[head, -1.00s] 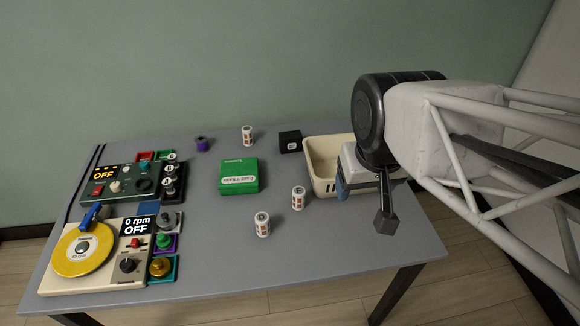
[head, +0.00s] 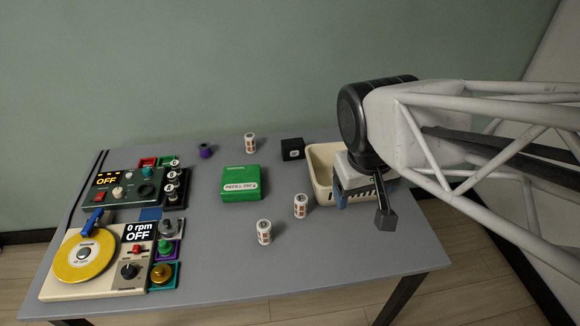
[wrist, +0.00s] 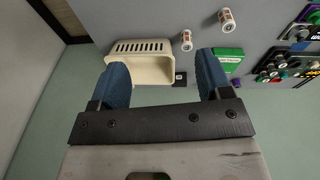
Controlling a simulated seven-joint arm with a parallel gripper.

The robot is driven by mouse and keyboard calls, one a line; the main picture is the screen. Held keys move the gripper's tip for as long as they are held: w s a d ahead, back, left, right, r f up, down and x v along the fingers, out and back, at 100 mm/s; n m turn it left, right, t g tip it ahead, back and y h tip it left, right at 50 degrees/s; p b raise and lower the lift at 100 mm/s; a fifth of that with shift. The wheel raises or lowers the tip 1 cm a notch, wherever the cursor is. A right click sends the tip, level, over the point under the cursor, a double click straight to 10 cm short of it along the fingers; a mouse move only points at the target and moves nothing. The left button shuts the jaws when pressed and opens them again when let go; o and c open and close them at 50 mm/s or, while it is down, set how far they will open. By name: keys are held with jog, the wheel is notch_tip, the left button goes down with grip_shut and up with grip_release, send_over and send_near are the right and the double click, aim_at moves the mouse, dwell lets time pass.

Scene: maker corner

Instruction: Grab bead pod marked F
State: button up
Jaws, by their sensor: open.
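Three small white cylinders with orange-brown markings stand on the table: one at the back (head: 250,142), one in the middle right (head: 300,206) and one nearer the front (head: 264,231). Two also show in the wrist view, one at the top (wrist: 226,17) and one lower left of it (wrist: 186,40). Any letter on them is too small to read, so I cannot tell which is F. My gripper (wrist: 162,66) is open, its blue fingers wide apart with nothing between them. It hangs over the cream basket, right of the cylinders and apart from them.
The cream basket (head: 321,171) stands at the table's right. A black cube (head: 292,149), green box (head: 241,184) and purple-and-dark spool-like item (head: 206,150) lie farther left. A turntable device (head: 83,258) and control panel (head: 122,187) fill the left side. The front middle is clear.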

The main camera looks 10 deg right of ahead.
jog(key=w+f+n+g+h, duration=0.2)
jog(key=w+f+n+h, duration=0.1)
jog(key=w+f+n, duration=0.3)
jog(key=n+t+h, duration=0.3)
jog(key=n+h, duration=0.7)
jog(key=n, duration=0.4)
send_near(301, 201)
jog(key=shift+w+d+f, duration=0.35)
jog(key=shift+d+f, duration=0.1)
jog(key=shift+d, duration=0.15)
jog(key=shift+w+d+f, duration=0.4)
jog(key=shift+d+f, duration=0.05)
jog(key=shift+d, duration=0.1)
jog(key=shift+m, duration=0.3)
jog(key=shift+d, duration=0.15)
jog(key=shift+x, duration=1.2)
jog(key=shift+f, duration=0.1)
jog(key=shift+x, duration=2.55)
jog(key=shift+c, duration=0.4)
